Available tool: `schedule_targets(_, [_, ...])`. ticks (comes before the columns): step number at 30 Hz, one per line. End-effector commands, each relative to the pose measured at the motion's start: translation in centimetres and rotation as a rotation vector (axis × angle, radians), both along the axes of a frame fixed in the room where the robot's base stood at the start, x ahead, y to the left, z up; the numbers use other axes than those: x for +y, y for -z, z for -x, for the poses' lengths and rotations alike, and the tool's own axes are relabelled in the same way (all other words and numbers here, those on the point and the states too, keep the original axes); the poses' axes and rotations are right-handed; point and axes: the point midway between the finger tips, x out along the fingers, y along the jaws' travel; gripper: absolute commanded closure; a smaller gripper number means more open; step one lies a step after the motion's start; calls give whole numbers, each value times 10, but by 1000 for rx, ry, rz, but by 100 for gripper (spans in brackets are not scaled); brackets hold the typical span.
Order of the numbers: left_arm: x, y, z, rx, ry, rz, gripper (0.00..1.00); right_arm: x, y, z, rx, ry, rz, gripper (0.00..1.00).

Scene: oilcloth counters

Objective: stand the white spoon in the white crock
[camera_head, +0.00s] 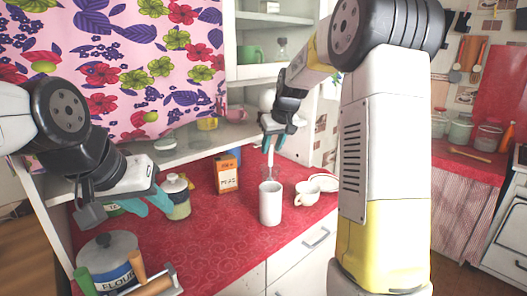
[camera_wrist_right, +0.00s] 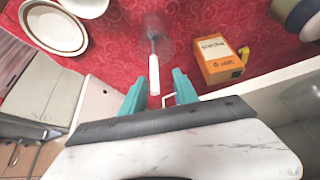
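The white spoon (camera_head: 270,159) stands handle up in what looks like a clear glass, just behind the white crock. Its white handle (camera_wrist_right: 154,75) also shows in the right wrist view, with its lower end blurred by the glass. The white crock (camera_head: 270,204) stands upright on the red counter; I cannot see it in the right wrist view. My right gripper (camera_head: 276,142) is above the spoon, open, its teal fingers (camera_wrist_right: 155,90) apart on either side of the handle's top, not closed on it. My left gripper (camera_head: 150,205) is open and empty at the left, beside a jar.
The clear glass (camera_head: 270,182) is close behind the crock. An orange box (camera_head: 227,174), a lidded jar (camera_head: 177,197) and a flour canister (camera_head: 107,262) are at left. Red counter in front of the box is clear.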

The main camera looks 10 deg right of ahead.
Motion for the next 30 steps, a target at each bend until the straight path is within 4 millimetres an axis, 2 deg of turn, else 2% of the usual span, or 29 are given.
schedule_targets(3, [0, 0, 0, 0, 0, 0, 64, -4, -26, 11, -7, -1, 1, 64])
schedule_targets(9, [0, 0, 0, 0, 0, 0, 64, -9, -62, 30, -5, 0, -1, 64])
schedule_targets(17, [0, 0, 0, 0, 0, 0, 64, -13, -85, 44, -2, 1, -1, 64])
schedule_targets(20, [0, 0, 0, 0, 0, 0, 64, -14, -91, 61, -5, 10, -14, 64])
schedule_targets(23, [0, 0, 0, 0, 0, 0, 64, -15, -99, 96, -11, 33, -40, 64])
schedule_targets(26, [0, 0, 0, 0, 0, 0, 64, -14, -103, 145, -18, 63, -75, 64])
schedule_targets(30, [0, 0, 0, 0, 0, 0, 64, -10, -97, 215, -26, 106, -117, 64])
